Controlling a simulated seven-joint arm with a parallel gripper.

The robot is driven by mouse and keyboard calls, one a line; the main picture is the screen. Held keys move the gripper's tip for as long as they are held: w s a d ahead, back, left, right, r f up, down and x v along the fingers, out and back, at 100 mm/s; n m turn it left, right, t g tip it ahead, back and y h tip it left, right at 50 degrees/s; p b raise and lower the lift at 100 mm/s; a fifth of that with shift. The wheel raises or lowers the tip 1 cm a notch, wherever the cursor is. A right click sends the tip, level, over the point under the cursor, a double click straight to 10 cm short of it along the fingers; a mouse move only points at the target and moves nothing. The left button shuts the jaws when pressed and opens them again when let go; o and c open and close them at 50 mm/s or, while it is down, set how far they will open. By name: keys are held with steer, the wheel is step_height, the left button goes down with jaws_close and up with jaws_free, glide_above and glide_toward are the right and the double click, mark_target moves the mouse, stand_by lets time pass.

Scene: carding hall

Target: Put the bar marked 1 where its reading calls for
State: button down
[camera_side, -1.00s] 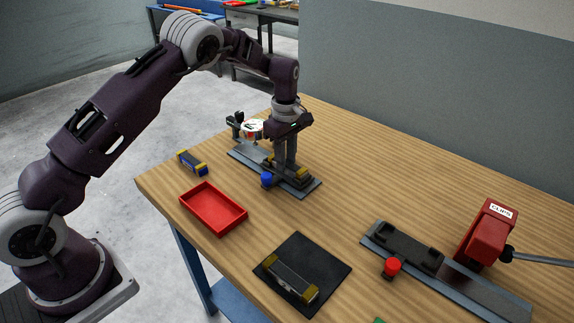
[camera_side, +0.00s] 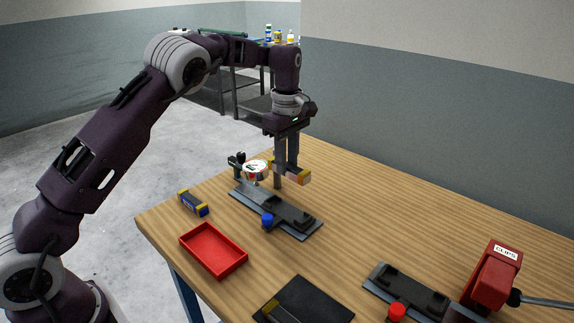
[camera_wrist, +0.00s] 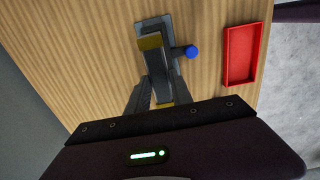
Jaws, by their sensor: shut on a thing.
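My gripper (camera_side: 288,162) is shut on a bar (camera_side: 293,172) with yellow at its end, held a little above the gauge stand (camera_side: 313,228). In the wrist view the bar (camera_wrist: 150,43) lies between the fingers (camera_wrist: 160,92); no number on it is readable. The stand has a dial gauge (camera_side: 256,168) at its far end and a blue knob (camera_side: 267,220) at its side; the dial's reading is too small to make out.
A red tray (camera_side: 240,264) stands in front of the gauge stand, empty. A black mat (camera_side: 315,299) with another bar (camera_side: 283,314) is at the bottom edge. At right are a second stand (camera_side: 458,314), a red knob (camera_side: 397,311) and a red device marked "CLIPS" (camera_side: 493,278).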

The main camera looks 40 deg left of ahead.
steer(key=shift+s+a, duration=0.25)
steer(key=shift+a, duration=0.05)
steer(key=s+a+f, duration=0.2)
steer(key=s, duration=0.8)
steer(key=s+a+f, duration=0.2)
steer(key=s+a, duration=0.1)
steer(key=s, duration=0.7)
steer(key=f, duration=0.6)
steer(key=s+f, duration=0.1)
steer(key=f, duration=0.3)
steer(key=shift+d, duration=0.2)
steer(key=shift+f, duration=0.15)
